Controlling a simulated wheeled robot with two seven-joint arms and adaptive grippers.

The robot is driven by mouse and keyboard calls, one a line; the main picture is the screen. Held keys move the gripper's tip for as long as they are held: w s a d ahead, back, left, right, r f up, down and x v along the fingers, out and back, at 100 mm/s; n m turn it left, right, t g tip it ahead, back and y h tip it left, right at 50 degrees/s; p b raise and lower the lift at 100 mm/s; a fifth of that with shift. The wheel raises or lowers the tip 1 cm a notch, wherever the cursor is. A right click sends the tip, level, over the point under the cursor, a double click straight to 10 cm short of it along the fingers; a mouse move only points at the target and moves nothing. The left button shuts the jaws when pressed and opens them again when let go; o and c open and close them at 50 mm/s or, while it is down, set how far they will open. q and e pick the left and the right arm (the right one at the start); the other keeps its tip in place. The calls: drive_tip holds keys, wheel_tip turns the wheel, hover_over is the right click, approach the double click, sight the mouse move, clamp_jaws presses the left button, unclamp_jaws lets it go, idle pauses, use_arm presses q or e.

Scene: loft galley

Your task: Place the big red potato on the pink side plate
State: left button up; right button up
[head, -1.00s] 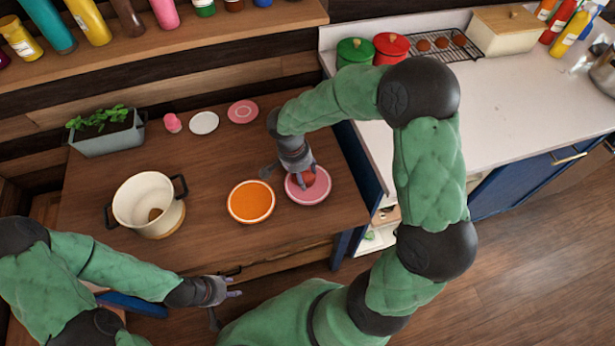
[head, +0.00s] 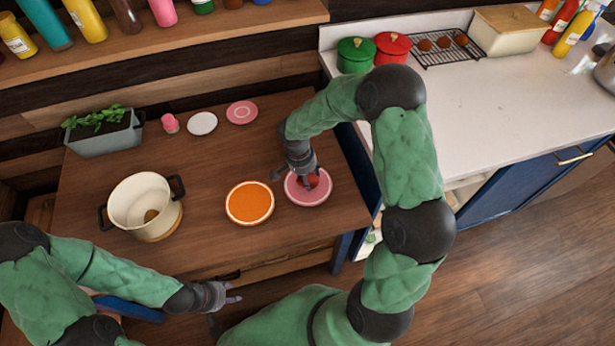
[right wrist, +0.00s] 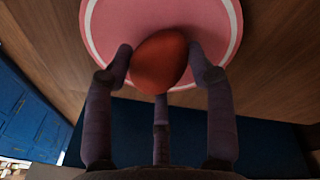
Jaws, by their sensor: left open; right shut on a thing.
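The red potato (head: 312,179) is at the pink side plate (head: 296,198) on the right part of the wooden table. In the right wrist view the potato (right wrist: 158,62) is between the fingers of my right gripper (right wrist: 160,75), with the pink plate (right wrist: 103,40) and its white ring behind it. My right gripper (head: 305,175) is shut on the potato. I cannot tell whether the potato touches the plate. My left gripper (head: 228,296) is open and empty near the table's front edge.
An orange plate (head: 249,203) lies just left of the pink plate. A cream pot (head: 135,212), a white saucer (head: 202,123), a smaller pink saucer (head: 242,112) and a planter (head: 106,142) are also on the table. A white counter (head: 475,105) stands to the right.

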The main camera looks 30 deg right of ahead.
sight(301, 178)
drive_tip(key=o, duration=1.2)
drive_tip(key=shift+f, duration=0.1)
drive_tip(key=shift+o, duration=0.2)
drive_tip(key=shift+r, duration=0.45)
wheel_tip(301, 178, up, 11)
drive_tip(key=a+p, duration=0.2)
drive_tip(key=p, duration=0.1)
drive_tip(key=shift+w, duration=0.4)
drive_tip(key=shift+r, duration=0.1)
